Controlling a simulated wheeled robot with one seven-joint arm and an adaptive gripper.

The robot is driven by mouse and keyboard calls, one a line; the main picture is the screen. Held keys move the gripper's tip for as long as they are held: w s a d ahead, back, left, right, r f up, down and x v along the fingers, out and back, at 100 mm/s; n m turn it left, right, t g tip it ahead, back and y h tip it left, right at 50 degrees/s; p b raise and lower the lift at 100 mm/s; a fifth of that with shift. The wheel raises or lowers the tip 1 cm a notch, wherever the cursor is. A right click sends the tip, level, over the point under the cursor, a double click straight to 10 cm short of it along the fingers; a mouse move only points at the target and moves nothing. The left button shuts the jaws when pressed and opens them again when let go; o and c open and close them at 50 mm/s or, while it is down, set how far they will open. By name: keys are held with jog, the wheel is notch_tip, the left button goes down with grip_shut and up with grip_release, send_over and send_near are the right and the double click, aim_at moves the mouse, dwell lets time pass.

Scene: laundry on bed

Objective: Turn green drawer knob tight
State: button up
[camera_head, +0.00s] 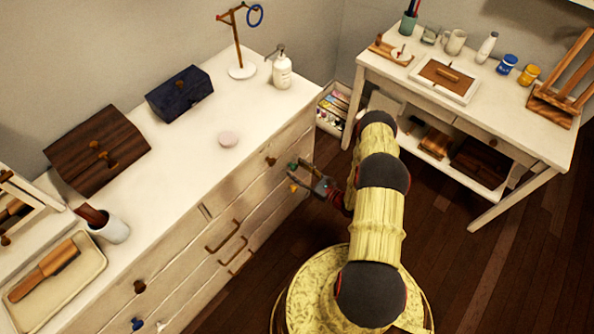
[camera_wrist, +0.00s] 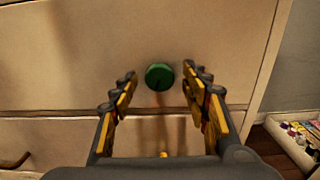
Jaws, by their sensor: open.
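The green drawer knob (camera_wrist: 159,77) is a round knob on a pale drawer front. In the wrist view it shows just beyond and between my two fingers. My gripper (camera_wrist: 160,88) is open, with one finger on each side of the knob and a gap to each. In the head view my gripper (camera_head: 310,178) is at the right end of the dresser front, beside the green knob (camera_head: 293,167). I cannot tell how tight the knob sits.
A brown knob (camera_head: 271,161) and a yellow knob (camera_head: 293,187) are close by on the dresser (camera_head: 180,180). A box of small items (camera_head: 333,108) stands on the floor past the dresser's right end. A white desk (camera_head: 540,135) stands at the right.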

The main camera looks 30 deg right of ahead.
jog(key=shift+w+a, duration=0.1)
jog(key=shift+w, duration=0.15)
jog(key=shift+c, duration=0.6)
jog(key=c, duration=1)
jog(key=shift+c, duration=0.2)
